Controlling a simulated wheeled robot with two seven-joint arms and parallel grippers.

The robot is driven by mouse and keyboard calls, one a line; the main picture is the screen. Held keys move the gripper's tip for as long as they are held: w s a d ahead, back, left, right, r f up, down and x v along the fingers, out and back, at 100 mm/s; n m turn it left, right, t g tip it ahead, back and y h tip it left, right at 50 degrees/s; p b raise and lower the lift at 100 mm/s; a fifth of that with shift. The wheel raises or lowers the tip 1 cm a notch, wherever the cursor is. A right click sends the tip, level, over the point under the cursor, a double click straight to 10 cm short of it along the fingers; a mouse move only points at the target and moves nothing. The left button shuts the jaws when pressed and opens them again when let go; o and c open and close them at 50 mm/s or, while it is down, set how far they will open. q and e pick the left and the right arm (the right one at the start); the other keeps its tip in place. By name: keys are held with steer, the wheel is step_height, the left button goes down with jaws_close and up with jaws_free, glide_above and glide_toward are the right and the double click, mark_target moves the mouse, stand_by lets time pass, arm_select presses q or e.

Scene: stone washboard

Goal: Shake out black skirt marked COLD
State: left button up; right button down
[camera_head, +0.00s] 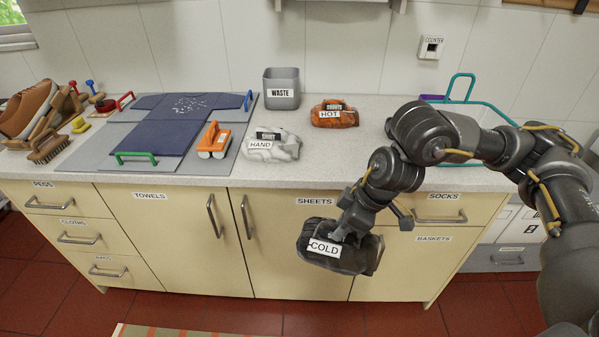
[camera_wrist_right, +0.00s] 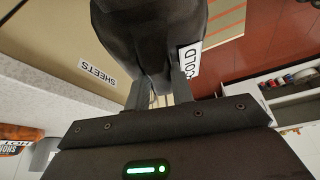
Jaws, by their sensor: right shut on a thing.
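The black skirt (camera_head: 342,256) is a dark bundle with a white COLD label. In the head view it hangs in the air in front of the cabinet doors, below the counter's front edge. My right gripper (camera_head: 348,228) is shut on its top from above. In the right wrist view the dark cloth (camera_wrist_right: 148,35) sits between the two fingers (camera_wrist_right: 160,90), with part of the COLD label at its right side. My left gripper is not in view.
A blue garment (camera_head: 165,135) lies on a grey board at left. Floor space in front is open.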

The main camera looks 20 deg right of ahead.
stand_by(0.4)
step_height(320, 180, up, 15)
step_height(320, 180, down, 15)
steer(key=shift+f, duration=0.1)
steer(key=shift+w+r, duration=0.1)
steer(key=shift+r, duration=0.15)
step_height(320, 180, up, 15)
step_height(320, 180, down, 15)
steer(key=shift+f, duration=0.15)
